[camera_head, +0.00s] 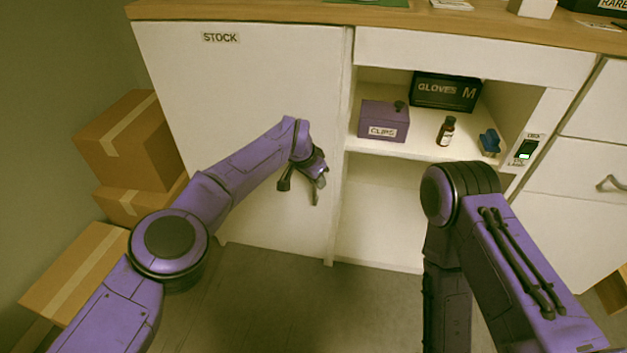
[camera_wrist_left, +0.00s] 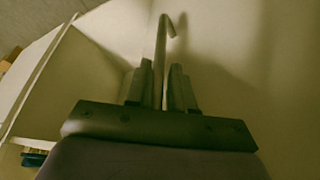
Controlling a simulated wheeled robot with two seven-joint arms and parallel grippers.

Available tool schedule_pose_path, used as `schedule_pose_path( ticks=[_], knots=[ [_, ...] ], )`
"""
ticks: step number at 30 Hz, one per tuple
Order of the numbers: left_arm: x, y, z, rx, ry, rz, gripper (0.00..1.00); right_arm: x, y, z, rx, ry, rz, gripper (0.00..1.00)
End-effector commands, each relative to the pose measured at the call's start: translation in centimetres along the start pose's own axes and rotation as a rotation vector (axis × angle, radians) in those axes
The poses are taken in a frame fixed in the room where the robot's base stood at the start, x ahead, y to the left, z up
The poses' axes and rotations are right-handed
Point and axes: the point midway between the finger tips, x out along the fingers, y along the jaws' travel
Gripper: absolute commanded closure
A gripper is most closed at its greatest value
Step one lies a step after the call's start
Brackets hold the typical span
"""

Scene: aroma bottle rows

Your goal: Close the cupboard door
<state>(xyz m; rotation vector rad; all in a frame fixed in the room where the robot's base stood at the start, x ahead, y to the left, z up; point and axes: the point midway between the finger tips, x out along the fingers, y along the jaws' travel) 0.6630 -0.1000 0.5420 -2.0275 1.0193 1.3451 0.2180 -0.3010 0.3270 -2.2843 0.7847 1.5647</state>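The cupboard door (camera_head: 240,90), cream with a STOCK label, fills the left front of the cabinet. It looks flush or nearly flush with the front; I cannot tell whether a small gap is left. My left gripper (camera_head: 304,190) is at the door's right side, below mid-height.
Cardboard boxes (camera_head: 128,140) are stacked left of the cabinet. The floor in front is clear.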

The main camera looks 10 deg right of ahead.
Motion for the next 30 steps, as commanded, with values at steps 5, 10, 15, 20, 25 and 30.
schedule_pose_path(
  ticks=[5,10,15,20,25,30],
  knots=[
    [-0.4,-0.2,-0.3,0.002,0.008,-0.007,0.62,-0.1,0.0,0.0,0.0,0.0,0.0,1.0],
    [-0.4,-0.4,-0.2,0.002,0.007,-0.009,0.62,0.0,0.0,0.0,0.0,0.0,0.0,1.0],
    [-0.6,-0.5,-0.2,0.001,0.007,-0.011,0.62,-0.2,0.0,-0.1,0.0,0.0,0.0,1.0],
    [-2.6,-0.7,-0.4,0.001,0.007,-0.013,0.62,-1.2,0.1,-0.5,0.0,0.0,0.0,1.0],
    [-6.6,-0.6,-0.3,0.001,0.007,-0.009,0.62,-2.1,0.2,-0.9,0.0,0.0,0.0,1.0],
    [-9.6,-0.2,-0.3,-0.001,0.004,-0.001,0.62,-2.4,0.2,-1.0,0.0,0.0,0.0,1.0]
  ],
)
